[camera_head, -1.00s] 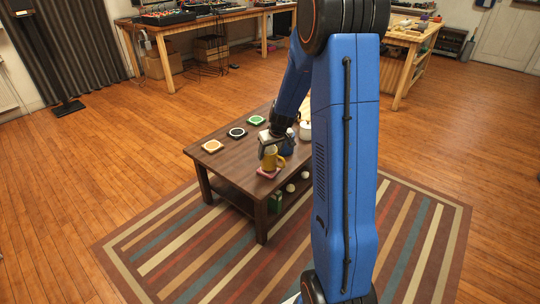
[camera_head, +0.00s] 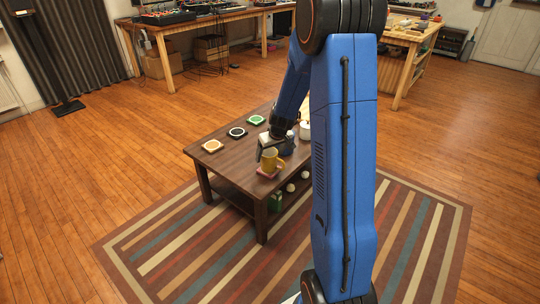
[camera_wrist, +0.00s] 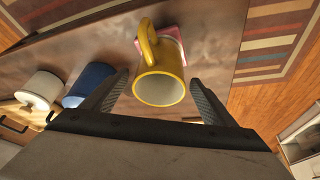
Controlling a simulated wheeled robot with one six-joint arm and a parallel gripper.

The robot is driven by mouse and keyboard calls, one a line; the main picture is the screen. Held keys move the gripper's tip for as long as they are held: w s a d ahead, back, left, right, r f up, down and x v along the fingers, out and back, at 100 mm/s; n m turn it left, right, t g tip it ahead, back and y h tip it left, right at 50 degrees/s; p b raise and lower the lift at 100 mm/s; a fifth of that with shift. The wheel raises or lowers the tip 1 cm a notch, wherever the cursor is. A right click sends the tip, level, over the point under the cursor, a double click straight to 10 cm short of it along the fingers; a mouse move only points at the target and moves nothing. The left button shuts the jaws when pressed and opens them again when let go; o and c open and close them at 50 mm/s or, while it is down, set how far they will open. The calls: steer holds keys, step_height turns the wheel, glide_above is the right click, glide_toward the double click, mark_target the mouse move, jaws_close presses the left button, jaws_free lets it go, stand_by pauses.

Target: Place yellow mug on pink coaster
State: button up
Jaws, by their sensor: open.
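The yellow mug (camera_head: 271,160) stands upright on the pink coaster (camera_head: 268,173) near the front edge of the low brown table. In the wrist view the mug (camera_wrist: 160,78) shows its open rim and its handle, with part of the pink coaster (camera_wrist: 174,38) visible behind it. My gripper (camera_wrist: 158,92) is open, with one finger on each side of the mug's rim and gaps between. In the head view my gripper (camera_head: 262,150) is just behind the mug. Most of the coaster is hidden under the mug.
A blue mug (camera_wrist: 88,84) and a white lidded pot (camera_wrist: 39,90) stand beside the gripper. The table's left half is mostly clear.

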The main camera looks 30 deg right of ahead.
steer(key=v, duration=1.2)
steer(key=s+a+r, duration=1)
steer(key=s+a, duration=0.2)
steer(key=s, duration=0.2)
steer(key=s+a+r, duration=0.1)
steer(key=s+a, duration=0.2)
steer(key=s, duration=0.7)
steer(key=s+a+r, duration=0.1)
steer(key=s+a, duration=0.2)
steer(key=s, duration=0.7)
steer(key=shift+s, duration=0.2)
